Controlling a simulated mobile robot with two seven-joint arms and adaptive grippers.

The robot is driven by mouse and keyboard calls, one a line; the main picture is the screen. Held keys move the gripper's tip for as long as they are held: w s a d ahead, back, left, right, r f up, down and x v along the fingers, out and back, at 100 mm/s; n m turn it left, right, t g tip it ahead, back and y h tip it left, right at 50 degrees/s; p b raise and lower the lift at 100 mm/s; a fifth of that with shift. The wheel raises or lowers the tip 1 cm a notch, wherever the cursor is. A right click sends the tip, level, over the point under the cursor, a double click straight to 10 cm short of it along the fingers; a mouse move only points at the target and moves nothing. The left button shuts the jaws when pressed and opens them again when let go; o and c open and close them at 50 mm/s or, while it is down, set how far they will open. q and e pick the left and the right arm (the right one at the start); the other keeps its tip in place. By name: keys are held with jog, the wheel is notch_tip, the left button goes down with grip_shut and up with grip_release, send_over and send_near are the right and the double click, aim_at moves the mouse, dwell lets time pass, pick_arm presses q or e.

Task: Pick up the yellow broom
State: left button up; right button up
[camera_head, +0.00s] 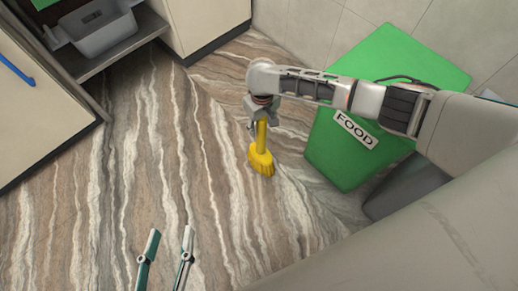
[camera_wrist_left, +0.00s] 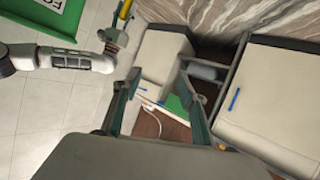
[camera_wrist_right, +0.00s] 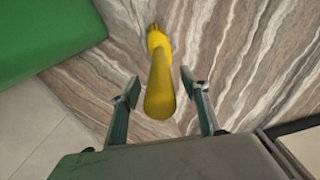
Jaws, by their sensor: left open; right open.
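The yellow broom (camera_head: 261,158) is on the striped floor, with its brush head low and its handle rising to my right gripper (camera_head: 264,110). In the right wrist view the broom handle (camera_wrist_right: 160,88) lies between the two open fingers of my right gripper (camera_wrist_right: 160,92), with a visible gap to each finger. My left gripper (camera_head: 168,248) is open and empty at the bottom of the head view, apart from the broom. The left wrist view shows its fingers (camera_wrist_left: 160,90) spread, and part of the broom (camera_wrist_left: 124,12) at the top.
A green bin (camera_head: 330,150) labelled FOOD stands right of the broom, beneath my right arm. A dark grey container (camera_head: 405,185) is beside it. Cream cabinets (camera_head: 40,100) and a shelf with a grey tub (camera_head: 98,28) are at the left. The floor (camera_head: 120,150) between is clear.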

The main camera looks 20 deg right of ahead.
jog(key=f, duration=0.2)
jog(key=shift+s+f, duration=0.3)
jog(key=shift+w+f+b, duration=0.1)
jog(key=shift+b, duration=0.3)
jog(key=shift+w, duration=0.1)
jog(key=shift+w+r, duration=0.1)
jog(key=shift+r, duration=0.15)
pick_arm(q)
jog(key=shift+s+d+f+n, duration=0.3)
jog(key=shift+d+n, duration=0.05)
jog(key=shift+d, duration=0.1)
jog(key=shift+s+d+f+n, duration=0.25)
jog(key=shift+d+f+n, duration=0.05)
jog(key=shift+d+n, duration=0.1)
pick_arm(e)
jog(key=c, duration=1.2)
pick_arm(q)
jog(key=shift+r, duration=0.1)
pick_arm(e)
jog(key=shift+r, duration=0.1)
